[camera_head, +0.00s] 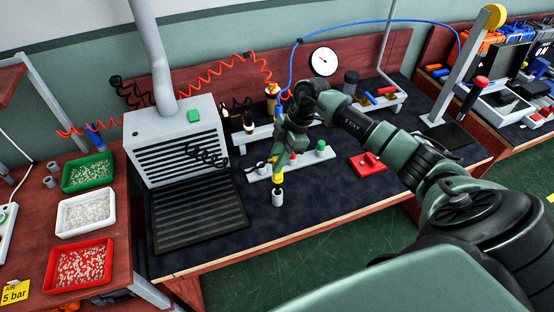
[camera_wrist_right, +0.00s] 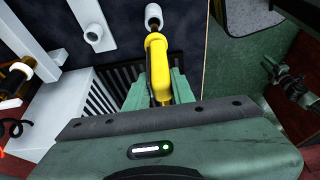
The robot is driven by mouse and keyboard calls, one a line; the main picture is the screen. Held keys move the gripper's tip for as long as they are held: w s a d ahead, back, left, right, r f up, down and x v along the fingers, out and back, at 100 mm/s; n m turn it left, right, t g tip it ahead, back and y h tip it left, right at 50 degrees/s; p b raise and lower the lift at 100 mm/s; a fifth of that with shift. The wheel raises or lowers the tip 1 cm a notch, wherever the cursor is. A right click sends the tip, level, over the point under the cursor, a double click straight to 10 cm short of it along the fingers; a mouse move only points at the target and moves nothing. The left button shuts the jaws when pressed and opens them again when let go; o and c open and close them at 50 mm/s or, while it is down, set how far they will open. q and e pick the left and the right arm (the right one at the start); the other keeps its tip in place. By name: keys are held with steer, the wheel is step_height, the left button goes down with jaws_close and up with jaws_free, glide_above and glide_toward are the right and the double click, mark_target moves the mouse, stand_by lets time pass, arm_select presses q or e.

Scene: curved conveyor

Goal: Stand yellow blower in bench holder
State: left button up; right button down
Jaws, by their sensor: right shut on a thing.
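The yellow blower (camera_wrist_right: 157,68) is gripped between the two green fingers of my right gripper (camera_wrist_right: 159,88). In the head view a yellow part of the blower (camera_head: 278,178) shows below the right gripper (camera_head: 283,158), just above a short grey upright tube (camera_head: 278,198) on the dark mat, which looks like the bench holder. In the right wrist view this tube (camera_wrist_right: 153,16) appears right beyond the blower's far end. I cannot tell whether the two touch or whether the blower is inside it. My left gripper is not in view.
A slatted grey box (camera_head: 178,145) and black grille (camera_head: 200,215) stand to the left. A red block (camera_head: 367,164) lies to the right. The mat's front is clear.

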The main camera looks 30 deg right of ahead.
mark_target(277, 175)
steer(key=shift+p, duration=0.3)
steer(key=shift+f+b, duration=1.9)
steer(key=shift+f, duration=1.65)
steer(key=c, duration=1.1)
jaws_free()
steer(key=shift+r, duration=0.1)
steer(key=shift+d+r, duration=0.2)
steer(key=shift+r, duration=0.1)
steer(key=b+v, duration=0.1)
steer(key=v, duration=0.6)
steer(key=shift+b, duration=0.4)
steer(key=shift+a, duration=0.1)
